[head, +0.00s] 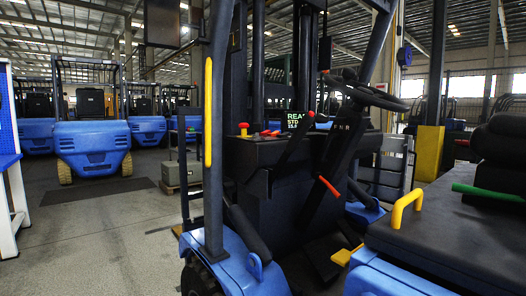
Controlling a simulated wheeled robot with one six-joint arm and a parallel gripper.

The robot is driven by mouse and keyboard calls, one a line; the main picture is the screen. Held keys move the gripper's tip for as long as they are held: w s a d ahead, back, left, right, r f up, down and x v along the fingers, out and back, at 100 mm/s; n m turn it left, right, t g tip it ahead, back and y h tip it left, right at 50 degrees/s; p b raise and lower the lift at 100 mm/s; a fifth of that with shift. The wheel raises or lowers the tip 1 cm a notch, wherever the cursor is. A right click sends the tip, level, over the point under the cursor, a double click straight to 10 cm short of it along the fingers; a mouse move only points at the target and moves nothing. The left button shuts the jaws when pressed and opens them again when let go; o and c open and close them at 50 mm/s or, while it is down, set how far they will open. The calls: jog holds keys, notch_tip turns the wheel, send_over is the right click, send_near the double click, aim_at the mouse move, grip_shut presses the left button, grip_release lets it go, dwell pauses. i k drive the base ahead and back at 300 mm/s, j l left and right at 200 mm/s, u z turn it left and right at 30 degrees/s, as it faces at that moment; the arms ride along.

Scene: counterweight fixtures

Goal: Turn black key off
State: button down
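A blue forklift (240,262) with an open cab fills the middle and right of the head view. Its dark dashboard (245,152) carries a small display (298,120) with green and white text, and a black steering wheel (375,94) stands to the right of it. A red emergency button on a yellow base (244,129) and small red and blue controls (270,132) sit on top of the dashboard. I cannot make out the black key or its position among the dark parts. My gripper is not in view.
A dark pillar with a yellow grab bar (208,112) stands at the cab's left front. A yellow handle (405,208) and the black seat (495,160) are at right. An orange-red lever (329,187) sticks out below the wheel. Open floor (95,235) lies at left, with parked forklifts (92,140) behind.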

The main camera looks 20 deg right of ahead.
aim_at(258, 127)
jog(key=i+j+z, duration=0.75)
jog(key=i+l, duration=0.05)
jog(key=i, duration=0.1)
